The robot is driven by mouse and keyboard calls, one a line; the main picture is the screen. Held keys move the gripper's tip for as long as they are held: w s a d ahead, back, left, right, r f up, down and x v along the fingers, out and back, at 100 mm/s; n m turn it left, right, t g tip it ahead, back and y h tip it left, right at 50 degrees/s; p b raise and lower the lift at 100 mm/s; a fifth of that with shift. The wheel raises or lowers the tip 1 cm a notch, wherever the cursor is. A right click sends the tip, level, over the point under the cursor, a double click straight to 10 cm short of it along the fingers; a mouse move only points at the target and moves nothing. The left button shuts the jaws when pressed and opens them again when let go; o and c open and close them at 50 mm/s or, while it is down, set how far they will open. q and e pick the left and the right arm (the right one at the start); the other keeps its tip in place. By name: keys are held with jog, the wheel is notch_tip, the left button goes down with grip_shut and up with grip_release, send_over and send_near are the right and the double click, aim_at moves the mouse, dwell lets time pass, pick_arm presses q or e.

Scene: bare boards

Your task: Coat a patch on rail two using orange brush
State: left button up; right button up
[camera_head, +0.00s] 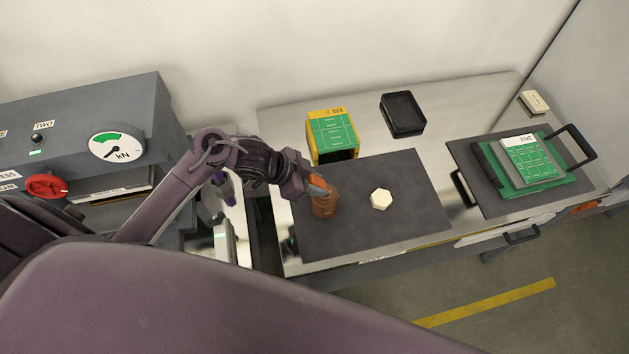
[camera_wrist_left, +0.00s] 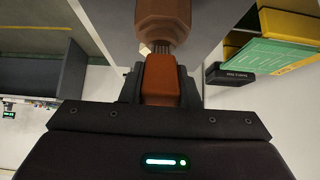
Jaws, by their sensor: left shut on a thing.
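My left gripper (camera_head: 317,186) is shut on the orange brush (camera_head: 316,182), just above the amber bottle (camera_head: 325,206). The left wrist view shows the brush's orange handle (camera_wrist_left: 161,80) between the fingers, with the bottle (camera_wrist_left: 163,18) beyond its far end. The brush tip is mostly hidden, so I cannot tell how far it is inside the bottle. A cream hexagonal cap (camera_head: 381,199) lies on the dark mat, right of the bottle. I cannot pick out rail two. My right gripper is not in view.
The dark mat (camera_head: 425,215) covers the bench's middle. Behind it stand a yellow holder with green boards (camera_head: 332,130) and a black tray (camera_head: 403,113). A handled dark tray (camera_head: 470,165) bears a green board (camera_head: 530,160) marked FIVE. A grey press with a gauge (camera_head: 117,146) stands left.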

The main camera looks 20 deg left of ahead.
aim_at(314, 178)
pick_arm(q)
jog(key=shift+s+f, duration=0.1)
notch_tip(314, 178, up, 5)
jog(key=p, duration=0.5)
jog(key=shift+p, duration=0.3)
jog(key=shift+r, duration=1.05)
